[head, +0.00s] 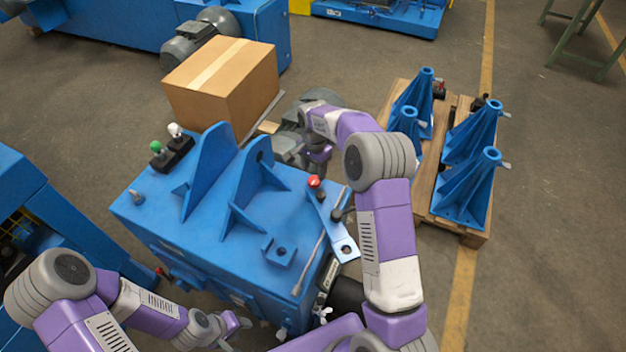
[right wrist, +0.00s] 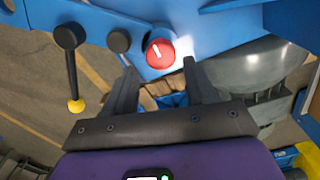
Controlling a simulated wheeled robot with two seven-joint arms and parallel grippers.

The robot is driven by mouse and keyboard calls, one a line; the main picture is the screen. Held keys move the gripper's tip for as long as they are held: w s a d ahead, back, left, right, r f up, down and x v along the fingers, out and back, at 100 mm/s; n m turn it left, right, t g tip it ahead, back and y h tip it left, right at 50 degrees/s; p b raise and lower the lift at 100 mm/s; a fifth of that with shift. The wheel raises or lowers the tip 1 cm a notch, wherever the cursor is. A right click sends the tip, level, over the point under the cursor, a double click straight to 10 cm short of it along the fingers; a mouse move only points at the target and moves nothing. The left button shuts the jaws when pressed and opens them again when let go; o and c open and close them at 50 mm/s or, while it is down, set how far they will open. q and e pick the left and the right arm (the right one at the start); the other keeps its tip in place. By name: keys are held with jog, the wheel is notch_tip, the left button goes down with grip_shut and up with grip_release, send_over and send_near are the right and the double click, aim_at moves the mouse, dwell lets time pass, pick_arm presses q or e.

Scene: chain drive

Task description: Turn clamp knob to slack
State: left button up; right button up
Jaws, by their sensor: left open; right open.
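A round red knob with a white pointer line (right wrist: 159,53) sits on a blue panel in the right wrist view. A red knob also shows on the blue machine in the head view (head: 314,182); I take it to be the same clamp knob. My right gripper (right wrist: 160,72) is open, its two fingers pointing at the red knob and lying just below it on either side; contact cannot be told. In the head view my right gripper (head: 317,155) is partly hidden by its own arm. My left gripper (head: 236,324) is open and empty, low beside the machine's front.
A black lever with a yellow end (right wrist: 72,60) and a black round knob (right wrist: 118,40) are left of the red knob. The blue machine (head: 170,225) carries upright brackets. A cardboard box (head: 225,85) stands behind. A pallet (head: 455,225) with blue stands is at right.

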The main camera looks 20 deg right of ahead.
aim_at(314, 181)
notch_tip(314, 181, down, 5)
jog(key=shift+b, duration=0.6)
jog(key=c, duration=0.8)
